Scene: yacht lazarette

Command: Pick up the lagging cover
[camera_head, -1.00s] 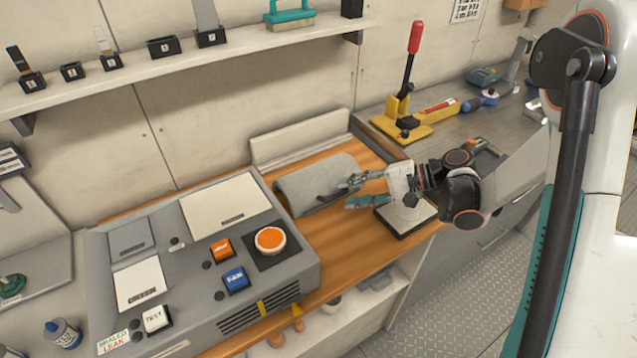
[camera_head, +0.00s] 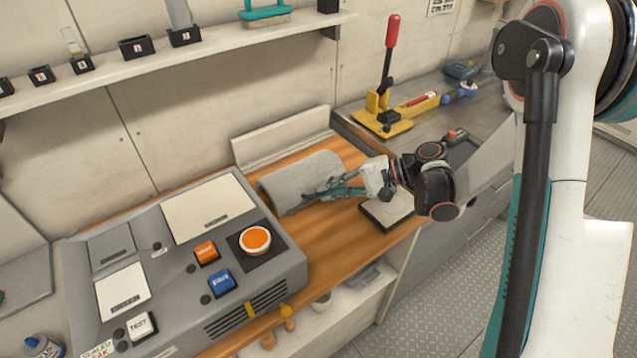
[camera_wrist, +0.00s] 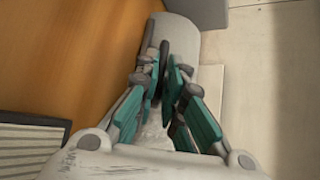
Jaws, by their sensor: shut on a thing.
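The lagging cover is a grey, curved half-round shell (camera_head: 290,178) lying on the wooden bench top, beside the grey control console. It also shows at the top of the wrist view (camera_wrist: 178,27), beyond the fingers. My gripper (camera_head: 326,188) is at the cover's right end, with its teal-padded fingers shut on it. In the wrist view my gripper (camera_wrist: 164,68) has its fingertips close together at the cover's near edge. The fingers hide part of that edge. The cover appears to rest on the bench.
The console (camera_head: 183,262) with orange and blue buttons stands close at the left. A cream upright board (camera_head: 282,137) is behind the cover. A dark-based block (camera_head: 388,210) sits under my wrist. A yellow tool with a red handle (camera_head: 384,117) stands at the back right.

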